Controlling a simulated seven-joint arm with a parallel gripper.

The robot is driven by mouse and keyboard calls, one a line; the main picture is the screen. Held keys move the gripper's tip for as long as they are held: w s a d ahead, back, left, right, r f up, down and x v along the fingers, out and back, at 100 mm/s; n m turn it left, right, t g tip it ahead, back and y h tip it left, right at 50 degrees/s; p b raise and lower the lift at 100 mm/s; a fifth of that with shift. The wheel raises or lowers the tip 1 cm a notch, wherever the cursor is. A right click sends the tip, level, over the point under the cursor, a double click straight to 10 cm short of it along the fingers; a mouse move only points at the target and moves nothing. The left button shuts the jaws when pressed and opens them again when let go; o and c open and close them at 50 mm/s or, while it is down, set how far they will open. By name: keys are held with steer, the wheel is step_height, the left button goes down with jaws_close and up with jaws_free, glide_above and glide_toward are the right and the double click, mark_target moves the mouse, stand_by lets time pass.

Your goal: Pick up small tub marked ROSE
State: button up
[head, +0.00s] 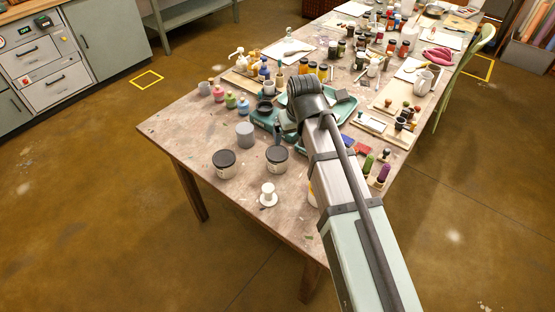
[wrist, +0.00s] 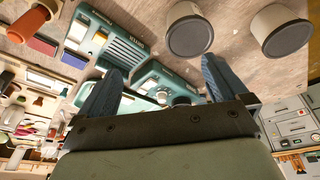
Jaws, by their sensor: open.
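No lettering reading ROSE is legible in either view, so I cannot tell which container it is. In the head view, two tubs with dark lids, one on the left (head: 224,163) and one on the right (head: 277,160), stand on the near part of the table. Two round dark-topped tubs also show in the wrist view, one at top middle (wrist: 188,35) and one at top right (wrist: 284,30). My gripper (wrist: 160,76) is open with nothing between its fingers, above teal equipment. In the head view my arm largely hides it.
A plain grey pot (head: 245,134) and a white spool-shaped thing (head: 268,194) stand near the tubs. Small pots, including a pink one (head: 218,94), line the left edge. A teal case (wrist: 112,42) lies under my gripper. The table's near left corner (head: 165,130) is bare.

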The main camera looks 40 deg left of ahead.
mark_target(279, 153)
steer(key=s+a, duration=0.2)
steer(key=shift+s+r, duration=0.1)
steer(key=shift+s, duration=0.25)
steer(key=shift+s+a+g, duration=0.1)
steer(key=shift+s+g, duration=0.15)
steer(key=shift+g, duration=0.05)
steer(key=x, duration=0.8)
steer(key=shift+w+a+f, duration=0.1)
steer(key=shift+f, duration=0.2)
steer(key=shift+x, duration=2.6)
steer(key=shift+a, duration=0.1)
steer(key=c, duration=1)
